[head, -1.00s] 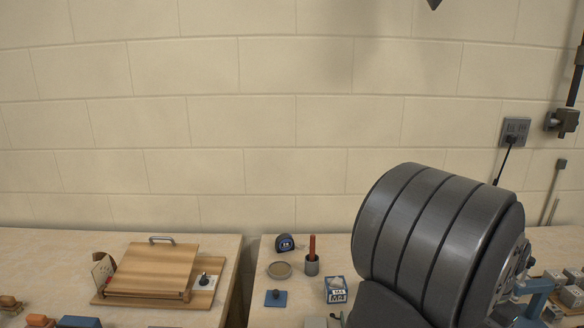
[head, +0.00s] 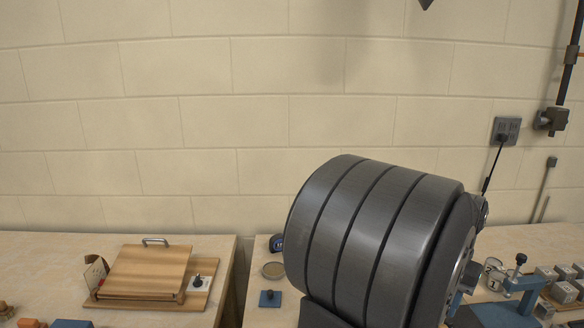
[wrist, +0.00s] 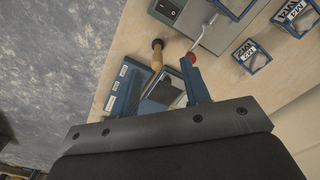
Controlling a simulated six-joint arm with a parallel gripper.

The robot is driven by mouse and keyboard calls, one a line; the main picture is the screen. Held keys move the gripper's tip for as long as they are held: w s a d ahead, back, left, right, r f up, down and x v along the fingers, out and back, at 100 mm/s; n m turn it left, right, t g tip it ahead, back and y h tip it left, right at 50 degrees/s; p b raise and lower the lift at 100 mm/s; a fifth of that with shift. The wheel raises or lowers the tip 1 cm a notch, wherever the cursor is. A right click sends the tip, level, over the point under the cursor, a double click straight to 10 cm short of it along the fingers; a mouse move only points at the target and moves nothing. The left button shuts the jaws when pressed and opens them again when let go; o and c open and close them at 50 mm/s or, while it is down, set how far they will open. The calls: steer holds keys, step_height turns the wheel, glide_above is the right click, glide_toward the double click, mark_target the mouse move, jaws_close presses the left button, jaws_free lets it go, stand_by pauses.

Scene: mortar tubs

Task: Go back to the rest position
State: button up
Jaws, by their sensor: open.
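My gripper (wrist: 165,78) shows in the wrist view with its two blue fingers spread apart. It seems to hold nothing. It is over a bench top, near a wooden handle with a dark end (wrist: 157,56) and a red-tipped part (wrist: 190,58); whether it touches either I cannot tell. In the head view a large dark grey link of my arm fills the lower right, and I cannot make out my gripper there.
Blue-framed labelled boxes (wrist: 253,57) and a switch box (wrist: 172,9) are near the gripper. The wall is behind.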

steer(key=w+a+n, duration=0.2)
steer(key=w+a, duration=0.2)
steer(key=a, duration=0.2)
steer(key=w+a+r+n, duration=0.1)
steer(key=w+a+n, duration=0.1)
steer(key=w+a, duration=0.2)
steer(key=shift+a+r, duration=0.25)
steer(key=shift+a, duration=0.9)
steer(key=shift+o, duration=0.3)
